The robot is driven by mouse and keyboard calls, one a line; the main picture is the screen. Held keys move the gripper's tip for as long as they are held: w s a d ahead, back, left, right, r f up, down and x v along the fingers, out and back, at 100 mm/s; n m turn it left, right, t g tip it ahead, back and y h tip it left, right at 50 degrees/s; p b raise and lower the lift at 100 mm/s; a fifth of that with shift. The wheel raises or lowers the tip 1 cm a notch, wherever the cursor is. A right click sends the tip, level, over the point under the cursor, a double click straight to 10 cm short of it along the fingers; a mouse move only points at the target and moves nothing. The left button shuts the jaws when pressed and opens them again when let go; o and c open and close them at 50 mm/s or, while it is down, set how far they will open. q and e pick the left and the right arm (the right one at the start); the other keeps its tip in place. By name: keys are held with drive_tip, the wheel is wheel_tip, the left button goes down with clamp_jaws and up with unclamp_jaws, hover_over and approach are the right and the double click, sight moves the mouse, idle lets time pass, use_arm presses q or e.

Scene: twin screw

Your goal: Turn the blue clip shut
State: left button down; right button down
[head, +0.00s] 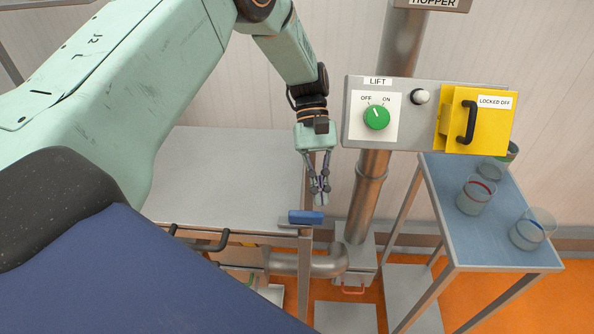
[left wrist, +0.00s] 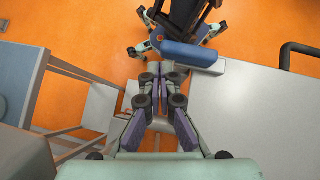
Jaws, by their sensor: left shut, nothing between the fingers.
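The blue clip (head: 306,217) is a small blue block at the front right corner of the grey table, on a grey metal piece. It lies lengthwise along the table's front edge in the head view. In the left wrist view the blue clip (left wrist: 188,54) shows just beyond my fingertips, a little to the right. My left gripper (head: 319,198) points down just above and beside the right end of the clip. It is shut and empty, as the left wrist view also shows (left wrist: 165,72). I cannot tell whether the fingertips touch the clip. My right gripper is out of view.
The grey table (head: 225,170) has a bare top and a dark handle (head: 205,243) at its front. A steel pipe (head: 369,190) and the lift control box (head: 420,122) stand right of my gripper. A blue-topped side table (head: 485,225) holds several clear beakers.

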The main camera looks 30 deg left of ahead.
use_arm(q)
drive_tip(key=v, duration=1.1)
drive_tip(key=shift+r, duration=0.1)
